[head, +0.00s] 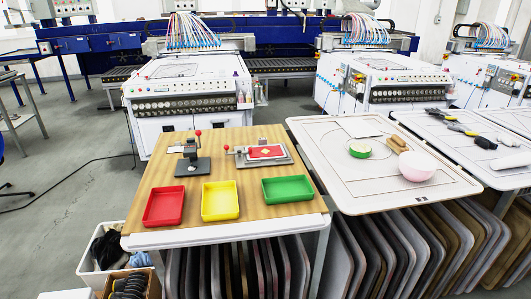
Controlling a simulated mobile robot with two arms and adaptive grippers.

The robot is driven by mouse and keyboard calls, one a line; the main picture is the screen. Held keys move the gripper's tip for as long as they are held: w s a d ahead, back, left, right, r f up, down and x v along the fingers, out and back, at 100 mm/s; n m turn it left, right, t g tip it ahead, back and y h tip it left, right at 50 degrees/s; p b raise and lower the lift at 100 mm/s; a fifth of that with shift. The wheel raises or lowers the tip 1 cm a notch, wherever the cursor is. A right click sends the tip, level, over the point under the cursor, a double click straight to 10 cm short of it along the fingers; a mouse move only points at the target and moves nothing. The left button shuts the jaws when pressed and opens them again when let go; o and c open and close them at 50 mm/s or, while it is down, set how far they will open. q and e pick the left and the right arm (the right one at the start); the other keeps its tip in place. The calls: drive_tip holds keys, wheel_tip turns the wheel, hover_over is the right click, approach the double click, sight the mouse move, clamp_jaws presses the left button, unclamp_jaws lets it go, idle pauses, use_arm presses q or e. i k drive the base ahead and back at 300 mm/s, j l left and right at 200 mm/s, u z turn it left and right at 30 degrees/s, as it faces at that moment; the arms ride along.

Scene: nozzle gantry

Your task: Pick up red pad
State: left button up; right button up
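A flat red pad (260,155) lies on a grey metal fixture (284,160) at the back right of the wooden table top. A small pale piece (266,150) sits on the pad. A clamp with a red knob (229,149) stands at the fixture's left side. Neither of my grippers is in view.
Red (164,222), yellow (220,214) and green (288,198) trays stand along the table's front, all looking empty. A dark device with a red knob (193,167) stands behind the red tray.

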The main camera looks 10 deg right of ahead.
sight(273, 150)
drive_tip(key=i+l+u, duration=0.2)
drive_tip(key=u, duration=0.15)
drive_tip(key=i+l+u, duration=0.15)
drive_tip(key=l+u, duration=0.15)
drive_tip(key=i+l+u, duration=0.1)
drive_tip(key=l+u, duration=0.6)
drive_tip(key=l, duration=0.15)
